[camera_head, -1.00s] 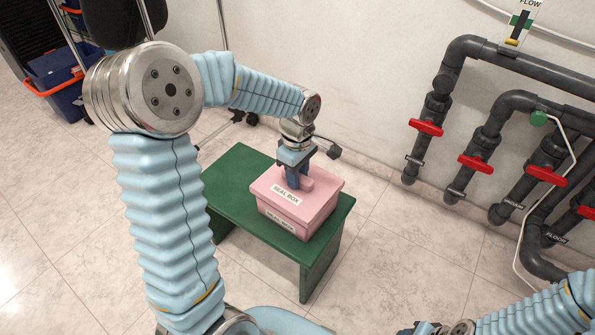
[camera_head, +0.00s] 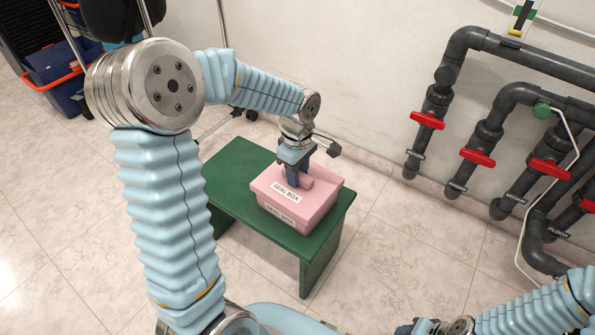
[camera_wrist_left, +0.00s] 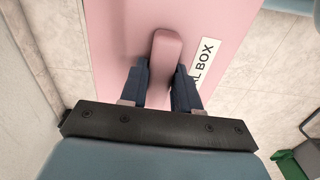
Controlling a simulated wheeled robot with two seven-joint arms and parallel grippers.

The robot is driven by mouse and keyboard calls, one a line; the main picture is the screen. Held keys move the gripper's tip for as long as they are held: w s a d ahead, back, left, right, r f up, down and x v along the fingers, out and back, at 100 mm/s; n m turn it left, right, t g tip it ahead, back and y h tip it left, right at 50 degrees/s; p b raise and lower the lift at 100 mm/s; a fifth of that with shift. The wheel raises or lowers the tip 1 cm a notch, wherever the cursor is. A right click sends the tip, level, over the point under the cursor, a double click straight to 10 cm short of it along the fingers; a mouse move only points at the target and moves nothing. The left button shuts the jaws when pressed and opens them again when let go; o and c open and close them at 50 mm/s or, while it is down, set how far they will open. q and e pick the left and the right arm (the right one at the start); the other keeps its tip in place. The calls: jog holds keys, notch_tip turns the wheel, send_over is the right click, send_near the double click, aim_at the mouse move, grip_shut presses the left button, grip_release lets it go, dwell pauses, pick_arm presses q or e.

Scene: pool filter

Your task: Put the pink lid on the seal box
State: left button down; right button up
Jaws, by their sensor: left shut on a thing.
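The pink lid (camera_head: 322,192), labelled SEAL BOX on top, lies over the pink seal box (camera_head: 302,227) on a green bench. The box's front label shows below the lid's edge. Lid and box look lined up; I cannot tell whether a thin gap is left between them. My left gripper (camera_head: 297,180) points down from above and is shut on the lid's raised handle (camera_wrist_left: 165,50). In the left wrist view the lid (camera_wrist_left: 215,25) hides the box. My right gripper (camera_head: 418,328) is partly in view at the bottom edge, too small to read.
The green bench (camera_head: 235,190) has bare room left of the box. Dark pipes with red valve handles (camera_head: 427,121) run along the wall at right. Blue bins (camera_head: 55,75) stand at the far left. Tiled floor (camera_head: 390,240) is clear around the bench.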

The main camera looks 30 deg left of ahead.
pick_arm(q)
jog(key=shift+f+b, duration=0.35)
jog(key=shift+f, duration=0.2)
dwell(0.4)
jog(key=c, duration=0.7)
grip_release()
jog(key=shift+c, duration=0.2)
notch_tip(320, 180, up, 14)
jog(key=p, duration=0.3)
jog(key=shift+f, duration=0.1)
